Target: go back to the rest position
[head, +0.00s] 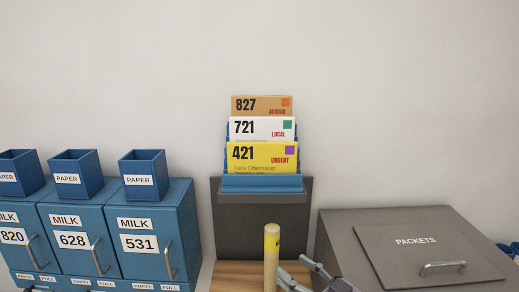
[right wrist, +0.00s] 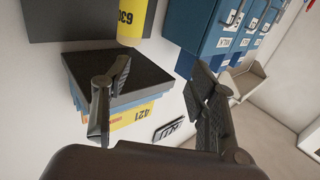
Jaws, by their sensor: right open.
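My right gripper (head: 296,270) shows at the bottom edge of the head view, just right of a pale yellow-banded tube (head: 271,258). In the right wrist view the two fingers stand wide apart with nothing between them, so the gripper (right wrist: 158,105) is open and empty. The tube (right wrist: 131,28) also shows there, beyond the fingers and apart from them. My left gripper is in neither view.
Envelopes stand in a blue rack (head: 262,184), the yellow 421 envelope (head: 262,153) in front. Blue milk boxes (head: 150,225) with paper bins (head: 142,172) are at left. A grey packets box (head: 412,250) is at right. A wooden surface (head: 235,277) lies below the rack.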

